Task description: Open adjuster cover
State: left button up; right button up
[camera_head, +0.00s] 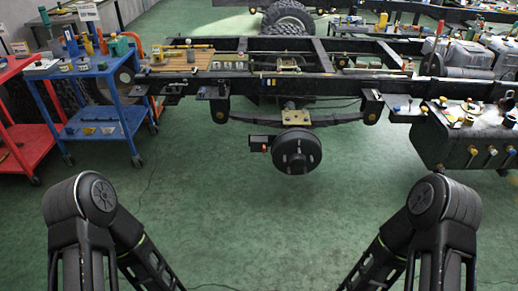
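A dark wheel hub (297,152) hangs below the chassis frame (330,88) near the middle of the view. A small dark box (261,142) with an orange-red spot sits just left of the hub. I cannot tell for sure which part is the adjuster cover, or whether any cover is open. My two arms show at the bottom left and bottom right, well short of the chassis. Their forearms run down out of the picture, and neither gripper is in view.
A blue cart (93,72) with tools stands at the left, beside a red cart (14,65). A black tank (468,137) with small items on top is at the right. Tools lie along the frame. The green floor (250,225) between my arms and the hub is clear.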

aim_at(258, 144)
jog(key=i+l+z, duration=0.15)
jog(key=i+l, duration=0.15)
jog(key=i, duration=0.15)
jog(key=i+l+z, duration=0.15)
jog(key=i, duration=0.35)
jog(key=i+l+z, duration=0.2)
jog(key=i, duration=0.3)
jog(key=i+l+z, duration=0.15)
jog(key=i, duration=0.35)
